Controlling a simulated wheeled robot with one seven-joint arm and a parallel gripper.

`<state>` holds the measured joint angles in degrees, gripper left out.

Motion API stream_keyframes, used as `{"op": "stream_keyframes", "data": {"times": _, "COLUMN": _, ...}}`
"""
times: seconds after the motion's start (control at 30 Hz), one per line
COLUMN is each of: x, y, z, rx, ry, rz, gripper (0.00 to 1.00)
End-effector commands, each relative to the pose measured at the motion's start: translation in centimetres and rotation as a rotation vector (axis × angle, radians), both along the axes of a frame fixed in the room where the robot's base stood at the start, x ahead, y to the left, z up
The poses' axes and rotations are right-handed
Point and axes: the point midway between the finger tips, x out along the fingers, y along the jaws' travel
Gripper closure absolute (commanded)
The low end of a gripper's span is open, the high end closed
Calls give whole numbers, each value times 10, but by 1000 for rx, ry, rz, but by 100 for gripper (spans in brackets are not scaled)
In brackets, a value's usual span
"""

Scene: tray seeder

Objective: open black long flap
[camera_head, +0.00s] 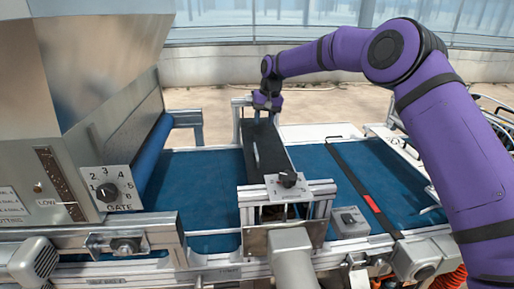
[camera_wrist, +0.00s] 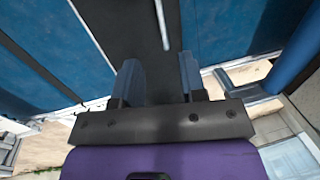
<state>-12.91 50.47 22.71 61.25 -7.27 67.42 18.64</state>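The black long flap (camera_head: 266,150) lies across the blue belt in the middle of the machine in the head view. It also shows as a dark panel at the top of the wrist view (camera_wrist: 122,28), with a thin pale bar (camera_wrist: 162,22) along it. My gripper (camera_head: 261,113) is over the far end of the flap, pointing down. In the wrist view my gripper (camera_wrist: 160,70) has its two fingers apart, with the dark flap surface showing between and beyond them. Nothing is seen held. Whether the fingertips touch the flap cannot be told.
The blue belt (camera_head: 205,180) runs on both sides of the flap. A knob box (camera_head: 287,186) stands at the flap's near end. A black strip with a red mark (camera_head: 355,182) crosses the belt to the right. A metal hopper (camera_head: 75,110) with a gate dial stands at left.

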Motion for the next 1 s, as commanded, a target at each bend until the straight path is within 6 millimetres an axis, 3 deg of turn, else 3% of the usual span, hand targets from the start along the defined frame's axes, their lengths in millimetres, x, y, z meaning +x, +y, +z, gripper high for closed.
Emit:
{"op": "stream_keyframes", "data": {"times": 0.23, "x": 1, "y": 5, "z": -20, "rx": 2, "ry": 5, "rz": 0, "gripper": 62}}
{"op": "stream_keyframes", "data": {"times": 0.7, "x": -3, "y": 19, "z": -94, "rx": 1, "ry": 4, "rz": 0, "gripper": 62}}
{"op": "stream_keyframes", "data": {"times": 1.0, "x": -3, "y": 22, "z": -109, "rx": 2, "ry": 4, "rz": 0, "gripper": 62}}
